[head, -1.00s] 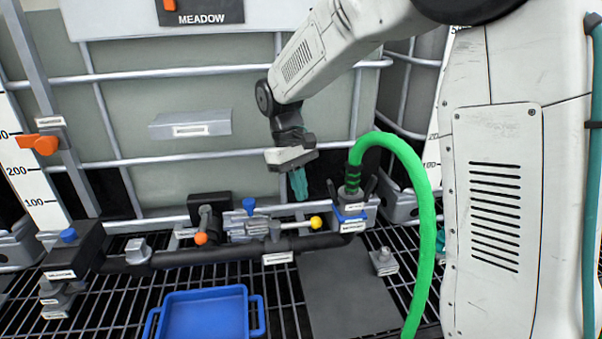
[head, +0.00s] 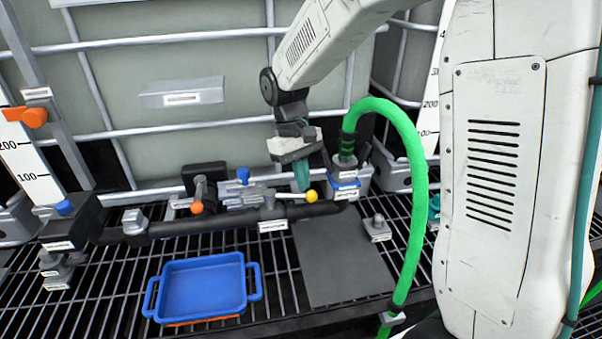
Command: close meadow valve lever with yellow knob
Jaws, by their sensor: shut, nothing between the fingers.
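The yellow knob (head: 312,196) sits at the right end of a lever (head: 290,194) that lies along the black pipe (head: 235,219), pointing right. My gripper (head: 301,182) points down with its teal fingers shut and empty. Its tips are just left of the yellow knob in the picture, close to the lever. I cannot tell whether they touch the lever or stand behind it. The Meadow sign is not in view now.
An orange knob (head: 197,207) and a blue-topped fitting (head: 243,176) stand left of the lever. A green hose (head: 416,180) rises at the right from a coupling (head: 345,181). A blue tray (head: 203,291) and a grey plate (head: 342,262) lie in front on the black grating.

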